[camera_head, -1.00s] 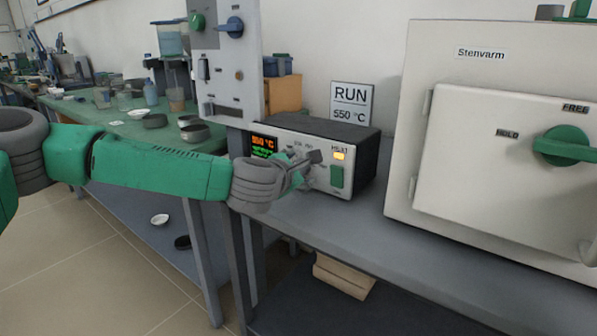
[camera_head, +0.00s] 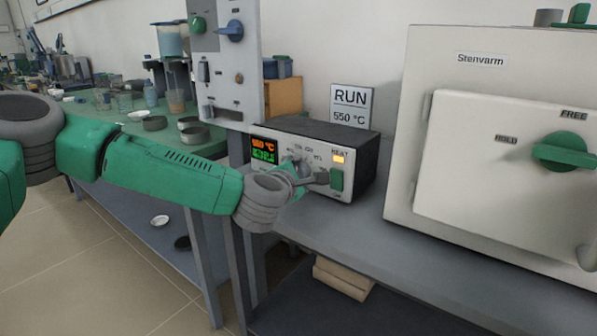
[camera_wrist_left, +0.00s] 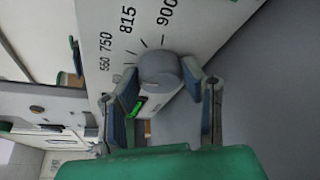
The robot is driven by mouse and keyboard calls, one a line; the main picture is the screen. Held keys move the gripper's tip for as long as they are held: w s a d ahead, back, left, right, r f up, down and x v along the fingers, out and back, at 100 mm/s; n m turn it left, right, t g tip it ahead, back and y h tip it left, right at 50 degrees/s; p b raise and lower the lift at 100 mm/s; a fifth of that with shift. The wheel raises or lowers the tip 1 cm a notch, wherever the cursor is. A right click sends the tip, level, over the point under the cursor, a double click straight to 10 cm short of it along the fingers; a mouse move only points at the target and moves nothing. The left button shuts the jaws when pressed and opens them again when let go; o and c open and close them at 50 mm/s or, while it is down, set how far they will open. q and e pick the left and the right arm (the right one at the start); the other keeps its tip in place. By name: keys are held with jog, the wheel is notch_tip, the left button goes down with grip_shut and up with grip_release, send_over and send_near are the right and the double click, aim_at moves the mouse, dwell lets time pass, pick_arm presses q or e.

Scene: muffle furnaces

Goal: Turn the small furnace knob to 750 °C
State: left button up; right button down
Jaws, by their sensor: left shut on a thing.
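The small furnace's control box (camera_head: 342,147) is a black case with a white front on the bench. Its display (camera_head: 263,149) shows an orange reading, too small to be sure of, above green text. In the left wrist view a round grey knob (camera_wrist_left: 160,67) sits beside a printed scale with marks 550, 750, 815 and 900. My left gripper (camera_head: 308,177) is at the box's front, and its two fingers (camera_wrist_left: 161,86) are shut on the knob from both sides. I cannot tell where the knob's pointer stands. My right gripper is out of view.
A sign (camera_head: 350,106) behind the box reads RUN 550 °C. A green switch (camera_head: 336,180) and lit HEAT lamp (camera_head: 338,159) are close right of my gripper. A large white furnace (camera_head: 480,130) stands further right. A grey panel (camera_head: 229,80) rises left of the box.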

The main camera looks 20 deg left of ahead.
pick_arm(q)
jog(key=shift+s+f+m+t, duration=0.1)
jog(key=shift+f+m+t, duration=0.3)
jog(key=shift+m, duration=0.6)
jog(key=o, duration=1.1)
jog(key=shift+o, duration=0.2)
jog(key=shift+r+y, duration=0.15)
jog(key=shift+y, duration=0.25)
jog(key=shift+s, duration=0.2)
jog(key=s+r, duration=0.1)
jog(key=s, duration=1)
jog(key=shift+s+r, duration=0.15)
jog(key=shift+s, duration=0.05)
jog(key=shift+d, duration=0.1)
